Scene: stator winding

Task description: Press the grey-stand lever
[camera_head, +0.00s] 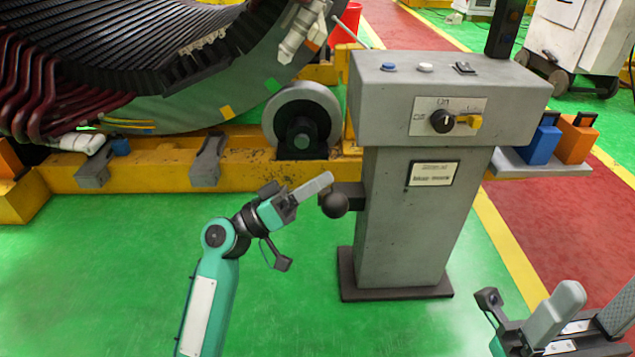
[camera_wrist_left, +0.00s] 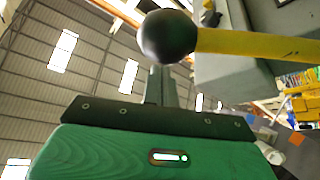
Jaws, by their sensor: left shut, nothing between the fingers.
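The grey stand (camera_head: 420,215) is upright on a dark base plate. Its lever ends in a dark ball knob (camera_head: 335,205) on a short dark bracket at the stand's left side. My left gripper (camera_head: 324,182) is shut and empty, its fingertips just above and left of the knob; I cannot tell if they touch. In the left wrist view the ball knob (camera_wrist_left: 167,36) is large, just beyond the shut fingers (camera_wrist_left: 160,85), with a yellow bar to its right. My right gripper (camera_head: 588,305) is at the lower right, its fingers apart, partly cut off by the frame.
The stator (camera_head: 190,90) rests on a yellow frame (camera_head: 110,177) with a roller (camera_head: 302,117) behind the knob. The stand's top box has buttons and a knob switch (camera_head: 441,121). Green floor in front is clear.

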